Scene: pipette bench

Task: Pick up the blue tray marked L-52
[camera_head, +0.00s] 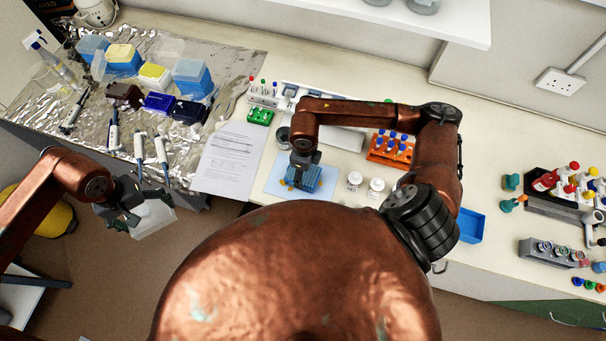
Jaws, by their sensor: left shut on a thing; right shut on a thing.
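My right gripper (302,166) reaches down and is shut on a small blue ridged rack-like thing (311,181), on or just above a light blue mat; I cannot tell which. An open blue tray (471,227) sits on the bench right of my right arm, partly hidden by it. I cannot read L-52 on either blue thing. My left gripper (127,208) is shut on a pale translucent box (153,218) and holds it over the floor, in front of the bench edge.
Pipettes (139,145) and tip boxes (190,78) stand on foil at the left. A paper sheet (230,158) lies beside the mat (277,184). An orange tube rack (389,152) and white jars (376,185) crowd my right arm. A grey rack (552,253) stands far right.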

